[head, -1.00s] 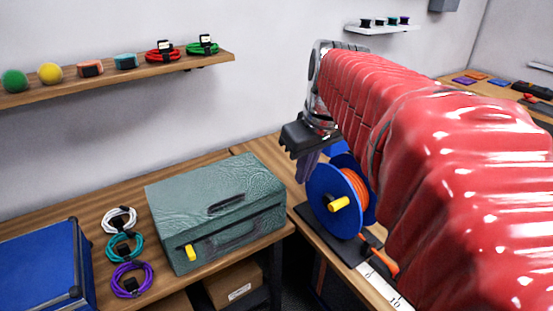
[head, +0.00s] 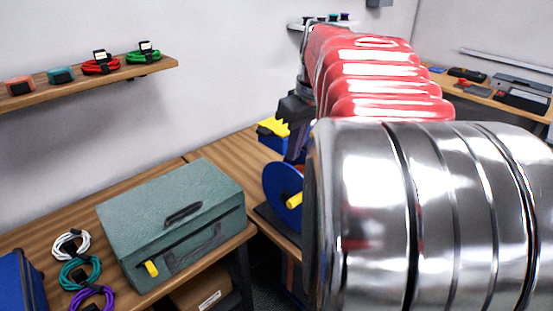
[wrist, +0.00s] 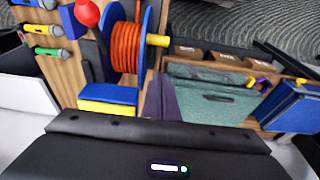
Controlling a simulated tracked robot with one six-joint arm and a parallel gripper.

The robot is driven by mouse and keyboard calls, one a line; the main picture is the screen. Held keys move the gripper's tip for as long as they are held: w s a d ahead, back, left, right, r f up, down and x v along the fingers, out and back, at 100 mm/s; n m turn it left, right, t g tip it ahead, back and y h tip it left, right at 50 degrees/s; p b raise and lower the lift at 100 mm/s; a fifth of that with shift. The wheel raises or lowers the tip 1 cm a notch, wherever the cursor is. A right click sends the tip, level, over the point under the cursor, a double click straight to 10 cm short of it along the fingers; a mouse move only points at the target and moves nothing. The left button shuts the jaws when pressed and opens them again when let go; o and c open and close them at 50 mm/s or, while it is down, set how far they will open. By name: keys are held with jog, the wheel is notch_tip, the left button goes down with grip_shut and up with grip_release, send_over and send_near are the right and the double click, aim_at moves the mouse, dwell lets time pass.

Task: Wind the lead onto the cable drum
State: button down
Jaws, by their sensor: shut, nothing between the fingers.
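The cable drum has blue flanges (head: 276,183) and a yellow crank handle (head: 294,200). In the head view my arm covers its right part. In the wrist view the drum shows orange lead (wrist: 125,47) wound between its flanges, with the yellow handle (wrist: 158,40) at its right. The lead's loose end is not visible in the current frames. My gripper (head: 297,148) is shut and empty. It is above and just behind the drum in the head view. Its dark purple-grey fingers (wrist: 160,98) show below and right of the drum in the wrist view, apart from the handle.
A blue box with a yellow top (head: 270,128) stands beyond the drum. A green case (head: 170,220) is left of it, with coiled cables (head: 78,270) further left. A wall shelf (head: 90,90) holds more coils. Bare bench lies behind the case.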

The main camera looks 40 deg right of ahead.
send_over(294, 198)
jog(key=w, duration=0.2)
jog(key=s+x, duration=0.2)
jog(key=x, duration=0.6)
jog(key=f, duration=0.2)
jog(key=s+f, duration=0.1)
jog(key=shift+a+f, duration=0.25)
jog(key=shift+s+f, duration=0.25)
jog(key=shift+f, duration=0.3)
jog(key=shift+a, duration=0.1)
jog(key=shift+s+d, duration=0.1)
jog(key=shift+d, duration=0.1)
jog(key=shift+s+f, duration=0.1)
jog(key=shift+s, duration=0.05)
